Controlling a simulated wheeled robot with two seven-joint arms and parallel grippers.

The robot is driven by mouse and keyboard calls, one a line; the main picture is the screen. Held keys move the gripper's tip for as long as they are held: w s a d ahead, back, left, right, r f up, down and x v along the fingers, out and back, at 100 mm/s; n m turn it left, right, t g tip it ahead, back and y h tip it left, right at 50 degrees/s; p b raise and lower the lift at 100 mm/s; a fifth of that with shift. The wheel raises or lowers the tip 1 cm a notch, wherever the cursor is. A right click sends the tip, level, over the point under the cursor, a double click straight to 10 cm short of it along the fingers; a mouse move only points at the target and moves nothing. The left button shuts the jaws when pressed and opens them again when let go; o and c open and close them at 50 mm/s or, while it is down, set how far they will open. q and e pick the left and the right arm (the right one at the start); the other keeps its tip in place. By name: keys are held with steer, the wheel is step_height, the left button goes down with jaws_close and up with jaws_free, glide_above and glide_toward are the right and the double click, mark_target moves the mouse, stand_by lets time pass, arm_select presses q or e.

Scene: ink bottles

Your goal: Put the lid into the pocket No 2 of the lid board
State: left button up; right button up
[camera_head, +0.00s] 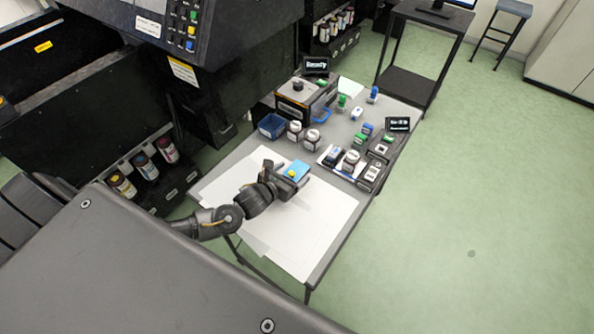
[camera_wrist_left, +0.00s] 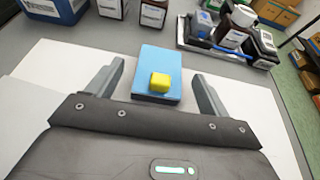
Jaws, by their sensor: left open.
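A flat blue block (camera_wrist_left: 157,61) with a small yellow piece (camera_wrist_left: 160,83) on top lies on white sheets on the table. In the head view the blue block (camera_head: 298,168) is at the left gripper's tip. My left gripper (camera_wrist_left: 158,72) is open, one finger on either side of the blue block, with gaps between. It also shows in the head view (camera_head: 292,178). I cannot tell for certain which piece is the lid. I cannot make out the lid board or its pocket numbers. My right gripper is not in view.
Behind the block stand white-labelled bottles (camera_head: 312,138), a blue bin (camera_head: 271,126) and a grey tray (camera_head: 340,171) with bottles. A device with a "Ready" display (camera_head: 316,65) is at the back. The white sheets (camera_head: 310,235) in front are clear.

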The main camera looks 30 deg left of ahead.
arm_select(q)
steer(key=c, duration=1.1)
steer(key=shift+c, duration=0.2)
steer(key=shift+w+r, duration=0.1)
steer(key=shift+r, duration=0.55)
steer(key=s+a+r+b, duration=0.1)
steer(key=s+r+b, duration=0.1)
steer(key=s+r, duration=0.9)
steer(key=v, duration=0.3)
steer(key=shift+a+f+b, duration=0.15)
steer(key=shift+f+b, duration=0.1)
steer(key=shift+b, duration=0.05)
